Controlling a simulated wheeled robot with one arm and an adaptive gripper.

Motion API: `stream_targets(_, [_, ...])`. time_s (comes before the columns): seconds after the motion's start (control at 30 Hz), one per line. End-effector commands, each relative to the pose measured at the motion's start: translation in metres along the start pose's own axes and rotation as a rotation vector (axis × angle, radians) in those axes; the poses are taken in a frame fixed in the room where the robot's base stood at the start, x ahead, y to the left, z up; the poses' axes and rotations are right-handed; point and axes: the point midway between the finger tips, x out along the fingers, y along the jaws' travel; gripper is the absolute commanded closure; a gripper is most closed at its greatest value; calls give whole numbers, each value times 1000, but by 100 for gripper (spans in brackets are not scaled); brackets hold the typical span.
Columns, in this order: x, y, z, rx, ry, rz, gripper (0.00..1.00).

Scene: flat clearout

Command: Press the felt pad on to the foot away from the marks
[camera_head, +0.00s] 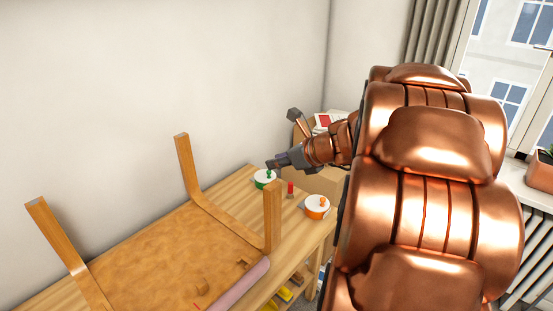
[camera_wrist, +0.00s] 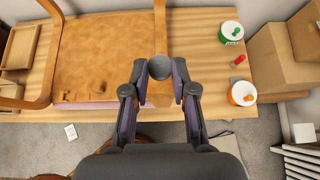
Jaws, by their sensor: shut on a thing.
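An upturned wooden piece of furniture (camera_head: 170,255) lies on the bench with its legs pointing up. Its legs include a far one (camera_head: 183,160), a left one (camera_head: 58,240) and a near right one (camera_head: 272,220). Dark marks (camera_wrist: 70,97) show along its front edge in the wrist view. My gripper (camera_head: 270,164) is raised at the right end of the bench. In the wrist view my gripper (camera_wrist: 159,72) is shut on a round grey felt pad (camera_wrist: 158,66). The pad and fingers partly hide what lies below, so I cannot tell whether the pad touches a foot.
Cardboard boxes (camera_wrist: 276,60) are to the right. A pink roll (camera_head: 240,288) runs along the front. A white card (camera_wrist: 70,131) lies on the floor.

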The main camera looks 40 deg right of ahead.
Motion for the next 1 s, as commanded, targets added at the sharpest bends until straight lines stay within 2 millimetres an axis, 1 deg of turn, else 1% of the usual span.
stream_targets(0.3, [-3, 2, 2, 2, -1, 4, 85])
stream_targets(0.4, [5, 2, -9, 2, 0, 5, 85])
stream_targets(0.63, [15, 0, -25, 2, 1, 1, 85])
stream_targets(1.0, [25, 0, -41, 1, 0, 0, 85])
